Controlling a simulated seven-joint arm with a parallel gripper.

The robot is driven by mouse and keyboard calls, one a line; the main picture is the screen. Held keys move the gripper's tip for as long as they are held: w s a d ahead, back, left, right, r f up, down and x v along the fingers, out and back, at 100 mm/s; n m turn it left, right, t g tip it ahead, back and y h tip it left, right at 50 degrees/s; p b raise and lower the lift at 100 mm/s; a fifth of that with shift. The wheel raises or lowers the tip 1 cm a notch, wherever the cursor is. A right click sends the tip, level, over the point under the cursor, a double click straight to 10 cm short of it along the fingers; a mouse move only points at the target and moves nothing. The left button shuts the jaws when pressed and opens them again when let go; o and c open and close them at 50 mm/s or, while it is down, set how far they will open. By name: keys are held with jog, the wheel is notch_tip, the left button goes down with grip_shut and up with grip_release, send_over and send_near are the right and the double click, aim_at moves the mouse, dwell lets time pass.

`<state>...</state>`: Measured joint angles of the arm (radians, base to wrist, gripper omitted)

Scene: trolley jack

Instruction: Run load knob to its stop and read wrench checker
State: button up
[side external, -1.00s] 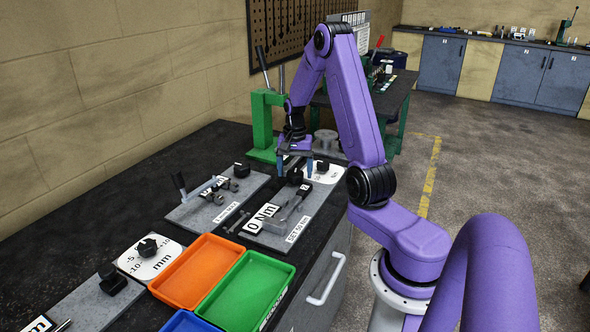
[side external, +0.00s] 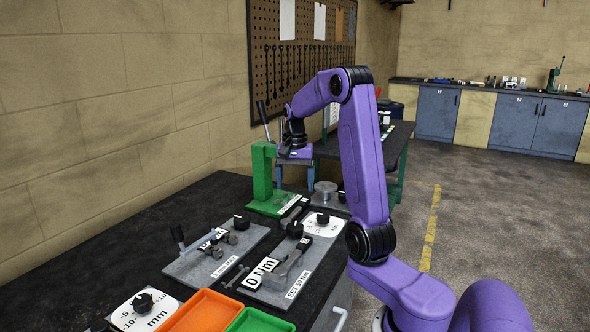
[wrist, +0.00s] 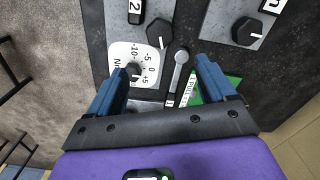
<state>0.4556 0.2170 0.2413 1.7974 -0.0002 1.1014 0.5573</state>
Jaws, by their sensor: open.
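The wrench checker plate (side external: 258,291) lies on the dark bench, with a large card reading "0 Nm" (side external: 261,272) and a strip reading "SET 50 Nm". A black knob (side external: 294,229) stands at its far end; it appears to be the one in the wrist view (wrist: 160,33). Beside it is a white scale card (side external: 333,229) marked in Nm, with its own black knob (side external: 323,219), also in the wrist view (wrist: 133,72). My gripper (side external: 295,184) is open and empty, raised above the bench beyond the knobs.
A green press (side external: 263,176) with a lever stands close behind my gripper. A silver wrench-shaped piece (wrist: 180,65) shows in the wrist view. Another plate with a black knob (side external: 241,222) lies to the left. Orange (side external: 203,313) and green trays are in front.

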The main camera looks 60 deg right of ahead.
jog(key=shift+r, duration=1.95)
jog(key=n, duration=1.8)
send_near(295, 226)
notch_tip(295, 226, down, 9)
jog(key=shift+d+r, duration=0.1)
jog(key=shift+r, duration=0.1)
jog(key=c, duration=1.1)
jog(key=shift+o, duration=0.2)
